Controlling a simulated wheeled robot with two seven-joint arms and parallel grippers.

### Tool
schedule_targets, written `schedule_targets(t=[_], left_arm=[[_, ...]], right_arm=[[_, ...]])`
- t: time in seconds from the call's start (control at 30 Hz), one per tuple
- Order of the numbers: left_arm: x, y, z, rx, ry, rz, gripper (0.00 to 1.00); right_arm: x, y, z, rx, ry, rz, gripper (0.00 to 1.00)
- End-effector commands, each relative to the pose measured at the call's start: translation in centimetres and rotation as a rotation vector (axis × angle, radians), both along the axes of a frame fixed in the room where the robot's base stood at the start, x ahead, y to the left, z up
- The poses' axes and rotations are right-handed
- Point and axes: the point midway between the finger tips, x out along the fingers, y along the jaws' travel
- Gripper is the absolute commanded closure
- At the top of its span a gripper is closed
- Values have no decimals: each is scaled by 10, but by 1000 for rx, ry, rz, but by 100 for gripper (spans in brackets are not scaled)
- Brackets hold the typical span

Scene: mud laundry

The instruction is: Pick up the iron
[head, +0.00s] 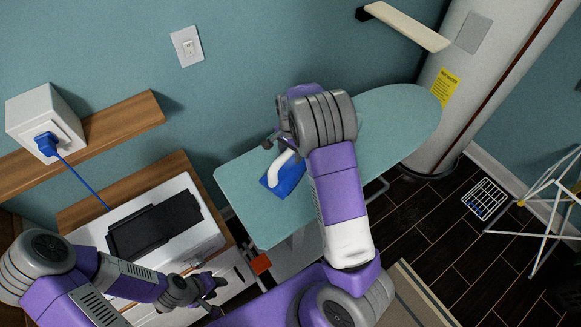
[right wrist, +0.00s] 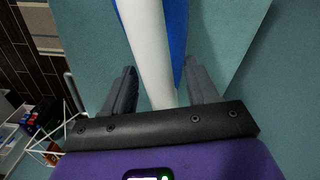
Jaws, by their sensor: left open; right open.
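The iron (head: 290,180), blue with a white handle, rests on the teal ironing board (head: 235,192). My right arm hides part of it in the head view. My right gripper (head: 275,138) is over the iron, mostly hidden by its own wrist. In the right wrist view, the open fingers of my right gripper (right wrist: 160,68) stand on either side of the iron's white handle (right wrist: 148,45), with gaps visible between handle and fingers. My left gripper (head: 212,286) is open and empty, low beside the white cabinet, away from the iron.
A white cabinet (head: 180,245) with a black item (head: 155,225) on top stands left of the board. A wall shelf (head: 120,118) holds a white box (head: 45,115) with a blue plug. A white drying rack (head: 545,205) stands at right. Dark floor (head: 430,220) is open between.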

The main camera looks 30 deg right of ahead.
Motion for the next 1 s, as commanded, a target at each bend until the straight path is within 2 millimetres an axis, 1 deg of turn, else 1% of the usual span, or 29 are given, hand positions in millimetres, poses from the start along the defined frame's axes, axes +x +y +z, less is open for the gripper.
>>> schedule_targets(t=[0.9,0.93,1.0], left_arm=[[0,0,-1,0,0,0,57],[0,0,-1,0,0,0,57],[0,0,-1,0,0,0,57]], right_arm=[[0,0,-5,0,0,0,42],[0,0,-4,0,0,0,45],[0,0,-4,0,0,0,55]])
